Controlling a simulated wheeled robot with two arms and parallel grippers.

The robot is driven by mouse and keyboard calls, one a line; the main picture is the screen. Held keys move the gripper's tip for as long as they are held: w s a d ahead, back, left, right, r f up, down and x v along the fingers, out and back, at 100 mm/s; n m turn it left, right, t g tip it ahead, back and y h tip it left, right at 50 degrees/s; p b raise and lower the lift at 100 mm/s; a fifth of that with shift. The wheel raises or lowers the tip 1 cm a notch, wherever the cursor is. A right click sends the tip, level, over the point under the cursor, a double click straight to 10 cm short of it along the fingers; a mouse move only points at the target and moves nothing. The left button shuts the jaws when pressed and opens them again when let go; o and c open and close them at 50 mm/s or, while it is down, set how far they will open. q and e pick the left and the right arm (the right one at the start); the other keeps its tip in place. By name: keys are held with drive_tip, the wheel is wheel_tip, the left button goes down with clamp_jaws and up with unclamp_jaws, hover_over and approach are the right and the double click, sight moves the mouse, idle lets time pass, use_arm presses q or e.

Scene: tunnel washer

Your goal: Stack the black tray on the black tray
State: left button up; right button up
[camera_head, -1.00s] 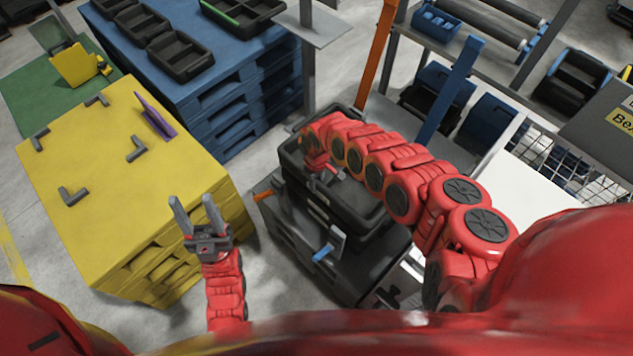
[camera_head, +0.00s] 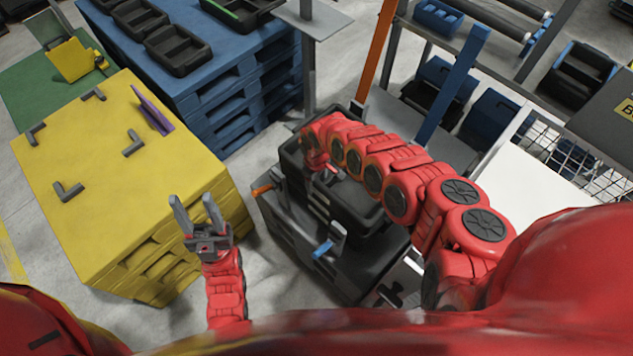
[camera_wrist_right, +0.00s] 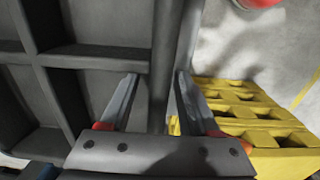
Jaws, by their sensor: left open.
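Black trays stand stacked on a dark wheeled cart in the middle of the head view. The upper black tray (camera_head: 291,158) is partly hidden by my right arm. My right gripper (camera_head: 322,178) is down at this tray's left side. In the right wrist view my right gripper (camera_wrist_right: 158,75) has its fingers on either side of a wall of the divided black tray (camera_wrist_right: 98,56); whether they press on it is unclear. Other black trays (camera_head: 178,70) lie on the blue pallets at the upper left. My left gripper (camera_head: 197,214) is open and empty beside the yellow pallet stack.
The dark cart (camera_head: 290,238) has orange and blue clips at its corners. A yellow pallet stack (camera_head: 100,190) with grey corner brackets stands at left. Blue pallets (camera_head: 250,75) stand behind. A grey post, an orange post and racks stand behind and right. Grey floor separates cart and pallets.

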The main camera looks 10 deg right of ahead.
wheel_tip(320, 180, up, 17)
drive_tip(key=p, duration=0.2)
drive_tip(key=shift+r, duration=0.2)
idle(0.4)
idle(0.6)
